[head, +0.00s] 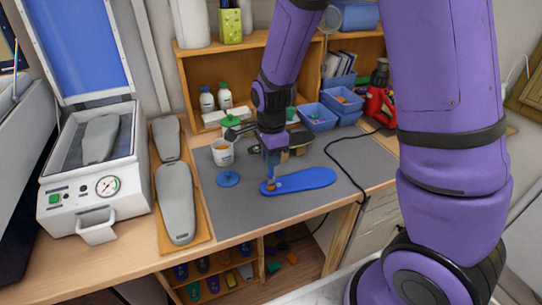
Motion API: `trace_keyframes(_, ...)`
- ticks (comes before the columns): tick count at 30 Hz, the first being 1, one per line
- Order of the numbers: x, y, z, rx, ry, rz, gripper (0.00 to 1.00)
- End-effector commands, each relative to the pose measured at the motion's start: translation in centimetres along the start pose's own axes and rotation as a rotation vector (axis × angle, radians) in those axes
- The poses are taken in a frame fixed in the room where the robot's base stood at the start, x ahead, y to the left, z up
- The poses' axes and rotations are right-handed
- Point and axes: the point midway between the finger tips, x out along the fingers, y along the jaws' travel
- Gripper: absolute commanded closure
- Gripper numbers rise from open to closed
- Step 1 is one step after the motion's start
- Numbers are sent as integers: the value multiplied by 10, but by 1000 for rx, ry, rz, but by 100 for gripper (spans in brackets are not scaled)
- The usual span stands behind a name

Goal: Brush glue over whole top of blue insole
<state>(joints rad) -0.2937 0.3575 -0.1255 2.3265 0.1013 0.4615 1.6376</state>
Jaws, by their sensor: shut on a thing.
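The blue insole (312,179) lies flat on the grey mat (228,205), near the front of the workbench. My gripper (272,158) points down over the insole's left end, shut on a brush (270,180). The brush tip is at or just above that end; contact is too small to tell. A white glue pot (222,153) stands open behind and left of the insole. A round blue lid (228,179) lies on the mat in front of the pot. Glue on the insole cannot be made out.
A forming machine (92,175) with an open blue lid stands at left, beside grey foot forms (175,200) on a wooden board. Blue bins (318,117), bottles (207,100) and a red tool (378,103) line the back. A black cable (345,170) crosses the mat's right side.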

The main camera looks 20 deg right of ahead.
Motion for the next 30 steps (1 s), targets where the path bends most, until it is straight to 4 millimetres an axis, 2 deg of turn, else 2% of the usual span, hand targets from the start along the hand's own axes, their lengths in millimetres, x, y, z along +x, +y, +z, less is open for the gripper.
trace_keyframes(18,0,-19,-31,3,1,2,100)
trace_keyframes(30,0,-15,-39,2,1,1,100)
